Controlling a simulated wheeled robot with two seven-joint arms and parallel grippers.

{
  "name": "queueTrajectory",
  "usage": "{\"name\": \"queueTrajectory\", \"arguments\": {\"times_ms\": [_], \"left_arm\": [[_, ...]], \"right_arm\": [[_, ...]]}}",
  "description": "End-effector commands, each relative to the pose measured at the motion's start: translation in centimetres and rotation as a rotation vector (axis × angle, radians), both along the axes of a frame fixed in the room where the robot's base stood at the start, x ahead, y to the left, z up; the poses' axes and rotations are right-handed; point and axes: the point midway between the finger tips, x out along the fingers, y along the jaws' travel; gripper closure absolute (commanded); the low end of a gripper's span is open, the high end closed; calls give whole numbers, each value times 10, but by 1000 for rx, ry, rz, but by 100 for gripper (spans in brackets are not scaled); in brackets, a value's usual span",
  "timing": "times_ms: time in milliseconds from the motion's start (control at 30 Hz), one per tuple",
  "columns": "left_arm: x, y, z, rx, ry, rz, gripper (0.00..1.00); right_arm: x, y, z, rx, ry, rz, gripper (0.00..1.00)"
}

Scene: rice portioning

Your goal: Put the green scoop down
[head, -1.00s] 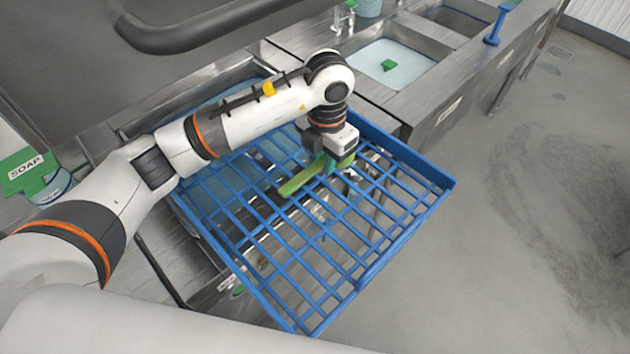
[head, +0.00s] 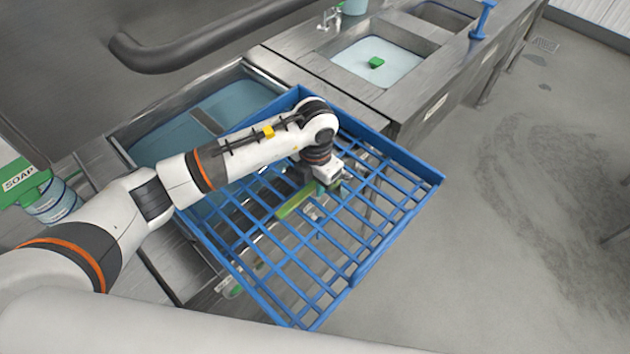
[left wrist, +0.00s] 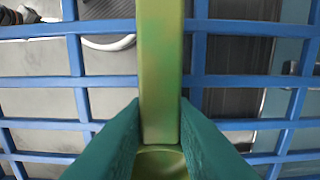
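The green scoop (head: 293,203) is at the blue wire rack (head: 405,163), over its grid near the middle. My left gripper (head: 328,183) is above the rack, with its teal fingers pointing down. In the left wrist view the fingers (left wrist: 160,125) press on both sides of the scoop's green handle (left wrist: 160,60), with the rack's blue bars (left wrist: 240,82) close behind. Whether the scoop touches the bars cannot be told for sure. Part of the scoop is hidden by the gripper and fingers. My right gripper is not in view.
A sink with a green block (head: 376,62) in it lies at the back. Another water-filled sink (head: 165,140) is left of the rack. A soap container (head: 50,200) stands at far left. The rack's front and right grid looks bare.

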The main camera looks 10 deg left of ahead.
Motion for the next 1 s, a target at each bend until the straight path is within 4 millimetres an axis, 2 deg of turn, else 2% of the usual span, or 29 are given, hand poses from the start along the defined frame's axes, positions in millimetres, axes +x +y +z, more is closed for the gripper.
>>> {"name": "queueTrajectory", "arguments": {"times_ms": [33,100,467,500,633,1000], "left_arm": [[0,0,0,0,0,0,69],[0,0,0,0,0,0,59],[0,0,7,0,0,0,59],[1,0,8,0,-2,0,59],[1,0,28,-2,-6,-3,59],[1,0,104,-1,-4,-1,59]], "right_arm": [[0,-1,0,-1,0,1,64],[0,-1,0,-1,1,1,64],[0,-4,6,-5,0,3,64],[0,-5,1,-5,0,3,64],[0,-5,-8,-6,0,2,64],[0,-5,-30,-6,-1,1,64]]}}
